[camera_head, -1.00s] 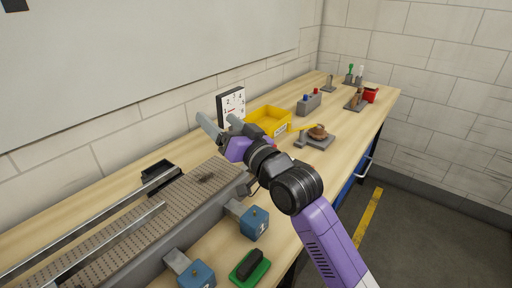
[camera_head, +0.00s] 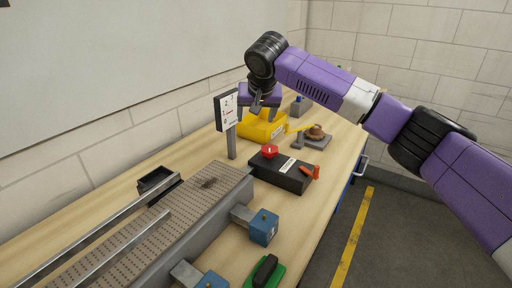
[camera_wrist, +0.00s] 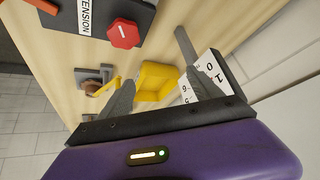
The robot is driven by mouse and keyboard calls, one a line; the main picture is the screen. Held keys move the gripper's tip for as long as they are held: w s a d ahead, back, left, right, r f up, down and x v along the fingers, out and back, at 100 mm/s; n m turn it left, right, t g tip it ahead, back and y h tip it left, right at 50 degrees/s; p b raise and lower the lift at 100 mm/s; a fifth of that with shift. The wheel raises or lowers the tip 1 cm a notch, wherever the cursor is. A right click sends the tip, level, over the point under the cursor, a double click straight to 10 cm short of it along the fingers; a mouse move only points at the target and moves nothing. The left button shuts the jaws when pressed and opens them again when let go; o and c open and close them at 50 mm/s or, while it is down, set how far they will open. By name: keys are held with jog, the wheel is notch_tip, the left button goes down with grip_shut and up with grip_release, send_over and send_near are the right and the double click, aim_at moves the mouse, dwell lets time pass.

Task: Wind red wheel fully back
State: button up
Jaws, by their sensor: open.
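The red wheel (camera_head: 269,151) is a small faceted knob with a white mark, on top of a black box (camera_head: 287,177) on the bench. In the wrist view the wheel (camera_wrist: 124,33) is at the top, on the box beside the word "TENSION". My gripper (camera_head: 262,112) points down, open and empty, above and behind the wheel and apart from it. Its fingers (camera_wrist: 160,82) are spread in the wrist view. A white dial board (camera_head: 228,108) with numbers and a red pointer stands on a post left of my gripper; the wrist view shows only part of it.
A yellow bin (camera_head: 268,124) sits close behind my gripper. An orange-red lever (camera_head: 310,171) is on the box's right end. A perforated conveyor (camera_head: 185,205) with metal rails lies to the left, with blue blocks (camera_head: 263,227) along its front. The bench front right of the box is clear.

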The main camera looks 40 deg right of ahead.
aim_at(269, 148)
jog(key=shift+s+d+f+m+g, duration=0.45)
jog(key=shift+d+f+m+g, duration=0.1)
jog(key=shift+f, duration=1.25)
jog(key=shift+s+d+f+m+g, duration=0.45)
jog(key=shift+s+d+f+g, duration=0.1)
jog(key=shift+f, duration=1.25)
jog(key=shift+s+d+f+m+g, duration=0.4)
jog(key=shift+d+f+m+g, duration=0.15)
jog(key=shift+f, duration=1.25)
jog(key=shift+p, duration=0.3)
jog(key=c, duration=1.4)
jog(key=shift+o, duration=0.2)
jog(key=shift+r, duration=0.1)
